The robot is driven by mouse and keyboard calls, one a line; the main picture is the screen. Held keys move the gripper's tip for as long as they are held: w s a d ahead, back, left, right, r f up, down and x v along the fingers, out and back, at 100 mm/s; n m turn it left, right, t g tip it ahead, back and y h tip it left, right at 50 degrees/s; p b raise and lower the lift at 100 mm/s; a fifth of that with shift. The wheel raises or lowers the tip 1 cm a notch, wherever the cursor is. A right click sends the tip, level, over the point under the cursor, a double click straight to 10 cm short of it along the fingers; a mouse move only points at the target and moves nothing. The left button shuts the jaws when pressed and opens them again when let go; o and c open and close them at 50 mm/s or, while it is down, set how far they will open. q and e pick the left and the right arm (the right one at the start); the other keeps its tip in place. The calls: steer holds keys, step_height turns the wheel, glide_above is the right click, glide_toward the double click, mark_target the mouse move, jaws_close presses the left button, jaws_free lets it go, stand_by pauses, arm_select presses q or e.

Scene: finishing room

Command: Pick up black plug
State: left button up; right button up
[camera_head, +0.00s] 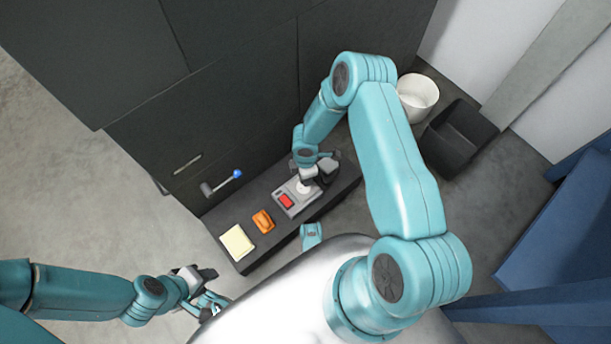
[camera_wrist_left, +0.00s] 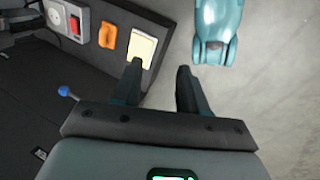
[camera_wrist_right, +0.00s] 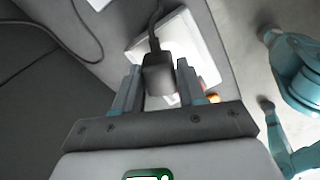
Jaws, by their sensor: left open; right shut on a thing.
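The black plug (camera_wrist_right: 158,75) shows in the right wrist view, with its cord running up from it. My right gripper (camera_wrist_right: 160,80) is shut on the plug, one finger on each side. The plug is over a light grey socket panel (camera_wrist_right: 208,45); I cannot tell whether it is still seated. In the head view my right gripper (camera_head: 318,170) is over the panel (camera_head: 290,207) and hides the plug. My left gripper (camera_head: 207,290) is open and empty, low at the left, apart from the shelf. Its parted fingers show in the left wrist view (camera_wrist_left: 157,90).
A dark shelf (camera_head: 246,262) holds a red switch (camera_head: 286,201), an orange object (camera_head: 263,221) and a cream pad (camera_head: 237,243). A white bucket (camera_head: 418,94) and black bin (camera_head: 455,137) stand at the right. Floor at left is clear.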

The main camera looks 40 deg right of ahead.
step_height(320, 180, up, 17)
steer(key=p, duration=0.6)
steer(key=shift+f, duration=0.1)
